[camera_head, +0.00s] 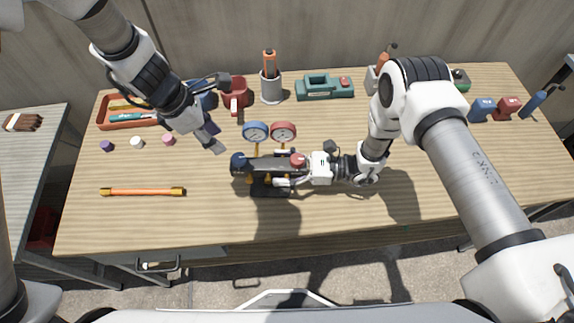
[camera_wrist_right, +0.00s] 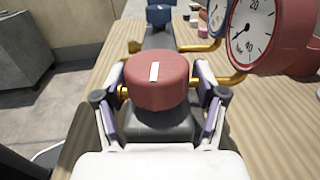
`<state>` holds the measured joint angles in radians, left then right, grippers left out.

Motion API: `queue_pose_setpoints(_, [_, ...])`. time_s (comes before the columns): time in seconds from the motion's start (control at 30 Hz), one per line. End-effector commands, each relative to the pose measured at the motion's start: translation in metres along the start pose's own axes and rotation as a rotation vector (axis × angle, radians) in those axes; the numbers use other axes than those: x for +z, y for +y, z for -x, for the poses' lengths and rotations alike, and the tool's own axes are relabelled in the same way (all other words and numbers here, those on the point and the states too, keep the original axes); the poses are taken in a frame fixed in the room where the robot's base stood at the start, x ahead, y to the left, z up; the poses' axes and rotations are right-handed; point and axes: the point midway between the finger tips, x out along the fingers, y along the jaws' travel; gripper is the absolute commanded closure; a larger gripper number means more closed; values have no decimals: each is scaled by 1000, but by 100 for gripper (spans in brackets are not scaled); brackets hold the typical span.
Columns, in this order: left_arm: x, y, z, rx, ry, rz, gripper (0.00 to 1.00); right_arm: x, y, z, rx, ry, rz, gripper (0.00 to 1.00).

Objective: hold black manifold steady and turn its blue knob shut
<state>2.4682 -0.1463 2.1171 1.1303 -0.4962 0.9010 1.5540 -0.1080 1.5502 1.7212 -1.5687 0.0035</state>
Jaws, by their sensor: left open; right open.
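The black manifold (camera_head: 262,166) lies on the wooden workbench, carrying a blue gauge (camera_head: 255,132) and a red gauge (camera_head: 284,132). Its blue knob (camera_head: 238,163) is at the left end; it also shows at the top of the right wrist view (camera_wrist_right: 160,12). Its red knob (camera_head: 298,159) is at the right end. My right gripper (camera_head: 282,169) is open, with its fingers on either side of the manifold's red-knob end (camera_wrist_right: 160,85); I cannot tell whether they touch. My left gripper (camera_head: 213,142) is open and empty, above and left of the blue knob, apart from it.
An orange rod (camera_head: 142,191) lies front left. Small caps (camera_head: 137,142) and an orange tray (camera_head: 115,120) are at left. A red vise-like object (camera_head: 235,95), grey cup (camera_head: 271,88) and green tool (camera_head: 325,87) stand behind. The bench's front left is mostly clear.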

Motion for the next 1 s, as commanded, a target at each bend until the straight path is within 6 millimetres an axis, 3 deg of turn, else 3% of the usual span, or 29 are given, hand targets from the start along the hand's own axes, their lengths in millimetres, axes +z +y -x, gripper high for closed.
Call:
queue_pose_setpoints(0.03, [0, 0, 0, 0, 0, 0, 58, 0, 0, 0, 0, 0, 0, 40])
queue_pose_setpoints(0.2, [0, 0, 0, 0, 0, 0, 58, 0, 0, 0, 0, 0, 0, 100])
queue_pose_setpoints(0.47, [3, -3, 0, -15, -13, -64, 57, 0, 0, 0, 0, 0, 0, 100])
queue_pose_setpoints(0.57, [19, -16, 2, -76, -96, -194, 57, 0, 0, 0, 0, 1, 0, 100])
queue_pose_setpoints(0.7, [65, -28, 20, -145, -389, -422, 57, 0, 0, 0, 0, 1, 0, 100])
queue_pose_setpoints(0.8, [84, -27, 28, -155, -691, -501, 57, 0, 0, 0, 0, 0, 0, 100])
queue_pose_setpoints(0.9, [77, -11, 30, -88, -993, -480, 57, 0, 0, 0, 0, 0, 1, 100])
queue_pose_setpoints(1.0, [43, 10, 18, 16, -1192, -367, 57, 0, 0, 0, 0, -1, 1, 100])
